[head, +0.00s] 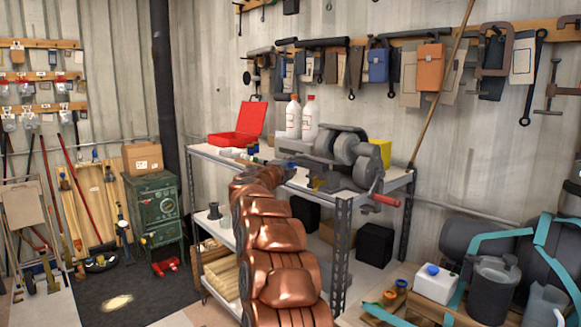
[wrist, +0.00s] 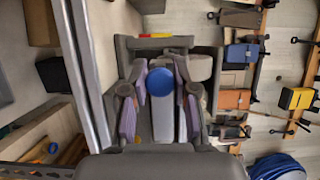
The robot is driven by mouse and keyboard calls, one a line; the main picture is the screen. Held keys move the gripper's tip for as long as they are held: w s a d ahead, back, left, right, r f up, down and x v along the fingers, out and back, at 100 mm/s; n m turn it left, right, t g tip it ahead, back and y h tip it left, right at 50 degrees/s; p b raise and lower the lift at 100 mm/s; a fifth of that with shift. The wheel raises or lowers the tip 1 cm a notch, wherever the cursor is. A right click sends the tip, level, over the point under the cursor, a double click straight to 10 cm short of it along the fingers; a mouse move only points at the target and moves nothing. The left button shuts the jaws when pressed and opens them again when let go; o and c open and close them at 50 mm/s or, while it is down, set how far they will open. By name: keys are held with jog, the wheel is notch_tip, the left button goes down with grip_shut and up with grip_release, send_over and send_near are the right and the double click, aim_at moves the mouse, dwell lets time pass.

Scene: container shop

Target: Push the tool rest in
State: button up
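A grey bench machine (head: 340,155) with round wheels and a red-handled crank (head: 385,200) stands on the top shelf in the head view. I cannot tell its tool rest apart from its other grey parts. My copper arm rises from the bottom and ends at the machine's left side, hiding part of the shelf. In the wrist view my gripper (wrist: 160,67) has its two fingers spread. A blue round piece (wrist: 160,82) shows between them, with a grey body behind it. I cannot tell whether the fingers touch anything.
The metal shelf (head: 344,210) also holds two white bottles (head: 302,117), an open red case (head: 238,125) and a yellow box (head: 380,152). Tools hang on the wall behind. A green stove (head: 157,207) stands left. A cluttered table is at lower right.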

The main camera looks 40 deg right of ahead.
aim_at(296, 164)
grip_shut()
jog(key=shift+s+d+r+p, duration=0.1)
jog(key=shift+d+p, duration=0.85)
jog(key=shift+d, duration=0.65)
jog(key=shift+o, duration=1)
grip_release()
jog(key=shift+o, duration=0.8)
jog(key=shift+d, duration=0.2)
jog(key=shift+o, duration=1.4)
jog(key=shift+a, duration=0.1)
